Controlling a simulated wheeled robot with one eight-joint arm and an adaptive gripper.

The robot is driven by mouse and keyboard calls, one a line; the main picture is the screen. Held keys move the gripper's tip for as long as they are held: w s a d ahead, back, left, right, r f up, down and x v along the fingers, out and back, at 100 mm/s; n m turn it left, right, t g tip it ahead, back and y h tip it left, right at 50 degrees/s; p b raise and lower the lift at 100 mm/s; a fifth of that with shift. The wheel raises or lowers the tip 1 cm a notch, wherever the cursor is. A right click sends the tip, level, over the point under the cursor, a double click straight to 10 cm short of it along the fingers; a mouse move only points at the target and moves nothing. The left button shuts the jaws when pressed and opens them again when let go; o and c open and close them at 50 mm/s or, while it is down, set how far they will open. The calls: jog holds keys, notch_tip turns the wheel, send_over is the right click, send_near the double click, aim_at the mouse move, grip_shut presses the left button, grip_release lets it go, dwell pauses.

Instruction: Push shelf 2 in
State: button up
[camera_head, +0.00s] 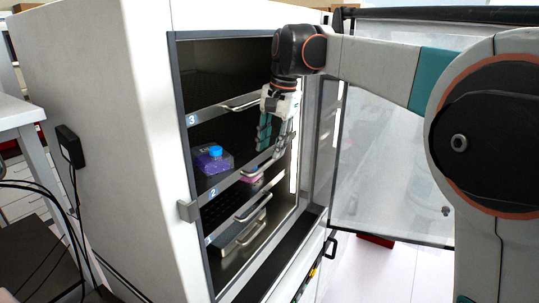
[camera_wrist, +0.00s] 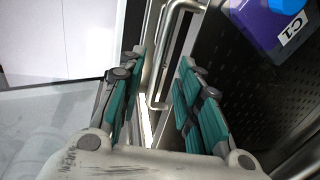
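Shelf 2 (camera_head: 228,183) is a dark perforated shelf with a light metal front edge and a bar handle, inside the open cabinet. A flask (camera_head: 212,160) with a blue cap and purple contents stands on its left part. My gripper (camera_head: 270,150) points down at the right part of the shelf's front. In the wrist view its teal fingers (camera_wrist: 162,58) are apart, and the metal handle (camera_wrist: 168,40) shows in the gap between them. I cannot tell whether they touch it. The flask (camera_wrist: 268,25), labelled C1, shows at top right there.
Shelf 3 (camera_head: 215,111) with its handle is above, and a lower shelf with a handle (camera_head: 243,232) is below. A pink item (camera_head: 251,178) sits beneath shelf 2. The cabinet's glass door (camera_head: 385,150) stands open at the right. A latch (camera_head: 187,211) juts from the left frame.

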notch_tip(320, 180, up, 7)
jog(key=d, duration=0.1)
jog(key=shift+s+r, duration=0.15)
jog(key=shift+s, duration=0.3)
